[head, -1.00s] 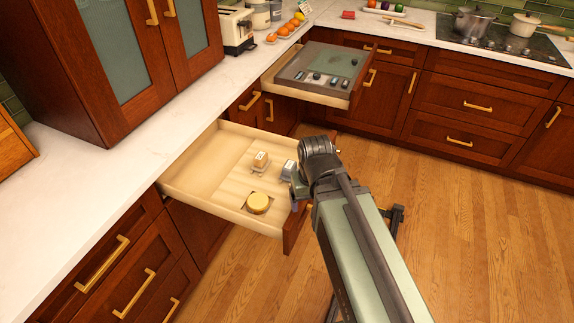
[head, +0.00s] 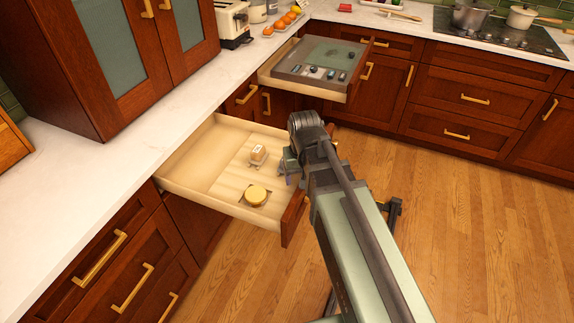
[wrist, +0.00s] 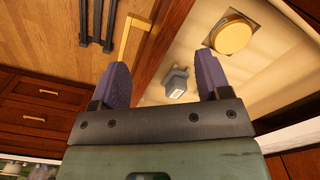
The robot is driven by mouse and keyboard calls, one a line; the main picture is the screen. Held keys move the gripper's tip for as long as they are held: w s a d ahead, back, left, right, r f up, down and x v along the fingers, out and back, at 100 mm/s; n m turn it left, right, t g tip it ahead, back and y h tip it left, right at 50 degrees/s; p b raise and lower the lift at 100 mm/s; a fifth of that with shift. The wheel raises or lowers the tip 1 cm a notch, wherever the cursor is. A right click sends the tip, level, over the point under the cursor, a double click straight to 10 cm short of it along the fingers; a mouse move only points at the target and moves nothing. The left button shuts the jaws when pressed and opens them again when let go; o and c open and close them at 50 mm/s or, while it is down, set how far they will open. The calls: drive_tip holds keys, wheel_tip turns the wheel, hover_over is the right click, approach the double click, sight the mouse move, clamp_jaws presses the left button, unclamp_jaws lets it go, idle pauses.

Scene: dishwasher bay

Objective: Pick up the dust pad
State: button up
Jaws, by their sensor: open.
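An open drawer (head: 228,200) holds a round yellow pad (head: 256,195) on a thin square base; it also shows in the wrist view (wrist: 233,36). A tan block (head: 258,152) with a pale label sits behind it on a small base. A small grey piece with a white label (wrist: 177,84) lies on the drawer floor, seen between my fingers. I cannot tell for sure which of these is the dust pad. My gripper (wrist: 162,62) is open and empty, its purple fingers apart above the drawer's front edge. In the head view my arm mostly hides it.
The drawer front with its brass handle (wrist: 132,38) lies under my left finger in the wrist view. The white counter (head: 90,185) runs along the left. The wooden floor (head: 460,220) is clear on the right.

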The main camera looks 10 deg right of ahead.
drive_tip(key=w+m, duration=0.1)
drive_tip(key=w, duration=0.5)
drive_tip(key=w+f+m, duration=0.1)
drive_tip(key=w, duration=0.4)
drive_tip(key=w+m, duration=0.2)
drive_tip(key=w, duration=0.4)
drive_tip(key=shift+w+f, duration=0.15)
drive_tip(key=shift+w, duration=0.2)
drive_tip(key=shift+w+m, duration=0.65)
drive_tip(key=shift+m, duration=0.35)
drive_tip(key=shift+s+m, duration=0.4)
drive_tip(key=shift+s, duration=0.1)
wheel_tip(320, 180, down, 11)
drive_tip(key=b, duration=1.1)
drive_tip(key=shift+b, duration=0.3)
drive_tip(key=shift+r, duration=0.25)
drive_tip(key=c, duration=1.1)
drive_tip(key=shift+r+p, duration=0.1)
drive_tip(key=shift+p, duration=0.25)
